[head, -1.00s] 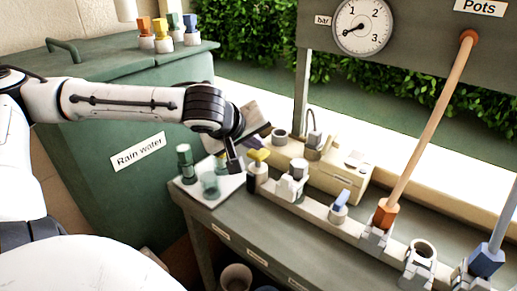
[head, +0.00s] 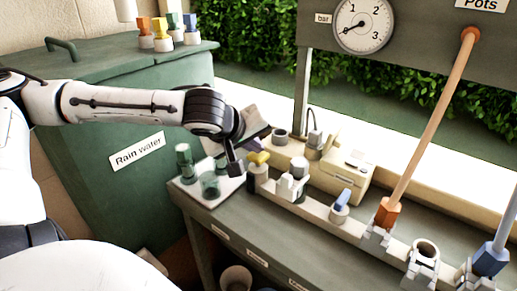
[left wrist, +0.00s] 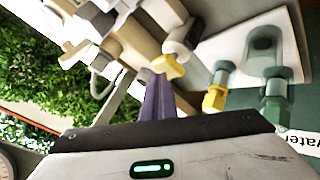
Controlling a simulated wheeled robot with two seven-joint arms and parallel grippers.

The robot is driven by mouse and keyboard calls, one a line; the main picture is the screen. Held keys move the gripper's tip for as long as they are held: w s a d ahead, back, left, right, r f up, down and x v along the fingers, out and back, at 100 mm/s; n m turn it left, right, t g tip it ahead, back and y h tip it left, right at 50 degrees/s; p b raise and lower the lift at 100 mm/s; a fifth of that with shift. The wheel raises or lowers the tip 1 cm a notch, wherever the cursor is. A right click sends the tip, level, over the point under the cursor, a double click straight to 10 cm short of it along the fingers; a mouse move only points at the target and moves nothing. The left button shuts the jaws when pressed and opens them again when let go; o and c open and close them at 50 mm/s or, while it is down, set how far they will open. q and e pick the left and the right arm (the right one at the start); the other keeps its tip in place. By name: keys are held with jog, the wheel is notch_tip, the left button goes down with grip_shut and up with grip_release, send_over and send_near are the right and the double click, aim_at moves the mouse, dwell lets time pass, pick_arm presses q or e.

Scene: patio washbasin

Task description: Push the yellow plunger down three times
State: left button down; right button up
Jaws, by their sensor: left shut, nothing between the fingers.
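My left gripper (head: 251,145) is shut and empty, right at the plunger's top in the head view. Its purple fingers (left wrist: 158,92) point at the yellow cap in the left wrist view. I cannot tell whether they touch it. My right gripper is not in view.
A white tray (head: 190,190) with green glass-like fittings stands left of the plunger. White clamps (head: 293,188) and a blue-topped fitting (head: 341,203) line the rail to the right. A cream box (head: 345,172) stands behind. The green rain water tank (head: 100,195) is at the left.

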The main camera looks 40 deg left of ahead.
aim_at(256, 157)
pick_arm(q)
jog(key=shift+f, duration=0.25)
jog(key=shift+r, duration=0.1)
jog(key=shift+r+p, duration=0.8)
jog(key=shift+r, duration=0.3)
notch_tip(256, 157, up, 6)
jog(key=p, duration=0.5)
dwell(1.6)
dwell(0.5)
